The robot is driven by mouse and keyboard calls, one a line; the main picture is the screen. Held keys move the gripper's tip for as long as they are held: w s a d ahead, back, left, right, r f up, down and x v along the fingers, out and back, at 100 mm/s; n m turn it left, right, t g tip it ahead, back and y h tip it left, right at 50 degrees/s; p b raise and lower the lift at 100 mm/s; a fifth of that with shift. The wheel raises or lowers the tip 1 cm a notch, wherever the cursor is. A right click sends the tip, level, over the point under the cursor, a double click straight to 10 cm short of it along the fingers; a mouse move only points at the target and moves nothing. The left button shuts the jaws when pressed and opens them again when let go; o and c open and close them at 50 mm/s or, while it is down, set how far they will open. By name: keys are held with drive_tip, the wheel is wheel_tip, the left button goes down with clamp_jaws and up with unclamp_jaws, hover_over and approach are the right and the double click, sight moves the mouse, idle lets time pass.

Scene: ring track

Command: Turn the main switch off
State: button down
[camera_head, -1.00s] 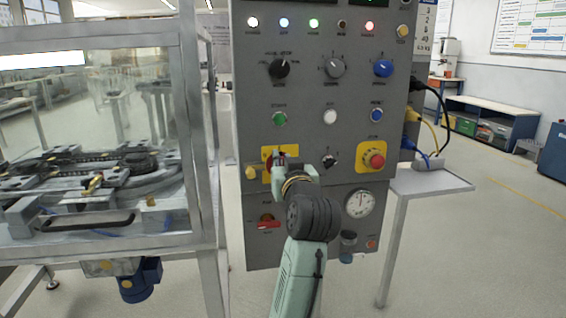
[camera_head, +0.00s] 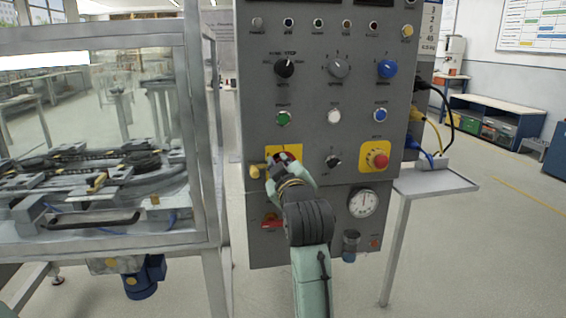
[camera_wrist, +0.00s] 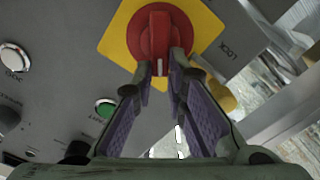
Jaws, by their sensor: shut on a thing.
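The main switch (camera_head: 283,156) is a red rotary knob on a yellow plate (camera_head: 271,149), at the left of the grey control panel (camera_head: 310,110). In the wrist view the red switch (camera_wrist: 158,35) fills the top middle, its grip bar running between my fingertips. My gripper (camera_head: 285,164) is at the switch and hides part of it in the head view. In the wrist view my gripper (camera_wrist: 166,68) is shut on the switch's bar. The lamps (camera_head: 318,22) along the panel's top look dark.
A brass-coloured piece (camera_head: 255,171) sits just left of the switch. A red emergency button (camera_head: 377,156) and a small black knob (camera_head: 333,161) are to the right. A red-handled control (camera_head: 271,221) is below. A glazed machine enclosure (camera_head: 100,130) stands left.

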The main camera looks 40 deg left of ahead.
drive_tip(key=n, duration=0.3)
drive_tip(key=f+n+b, duration=0.1)
drive_tip(key=n, duration=0.3)
drive_tip(key=f+n+b, duration=0.1)
drive_tip(key=n, duration=0.2)
drive_tip(key=shift+s+a, duration=0.35)
drive_tip(key=shift+n, duration=0.5)
drive_tip(key=c, duration=1.6)
unclamp_jaws()
drive_tip(key=v, duration=1.2)
